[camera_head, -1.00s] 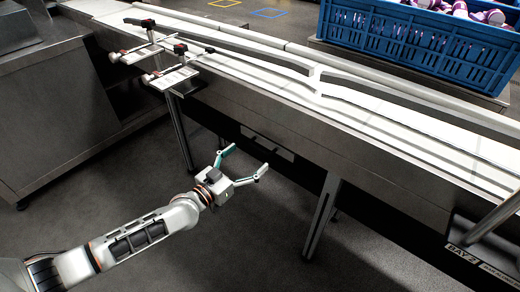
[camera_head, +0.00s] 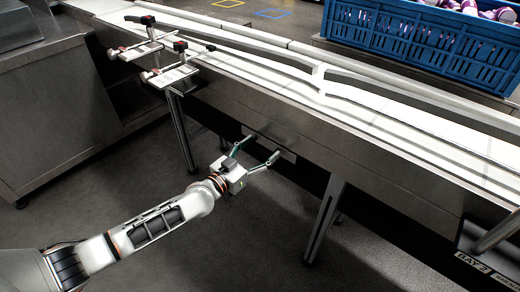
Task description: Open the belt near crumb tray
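The white conveyor belt (camera_head: 400,115) runs from upper left to lower right on a steel frame (camera_head: 330,140). A small grey plate (camera_head: 289,156) shows low on the frame's side, probably the crumb tray front; my gripper partly covers it. My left gripper (camera_head: 264,147) is open, its two fingers spread and pointing at this plate. Nothing shows between the fingers. I cannot tell whether the fingertips touch the plate. My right gripper is not in view.
Two clamp-like brackets with dark knobs (camera_head: 180,45) sit at the belt's left part. A blue crate (camera_head: 430,45) of purple and white items stands behind the belt. Support legs (camera_head: 325,220) stand under the frame. A BAY 2 sign (camera_head: 468,258) is at lower right. The floor in front is clear.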

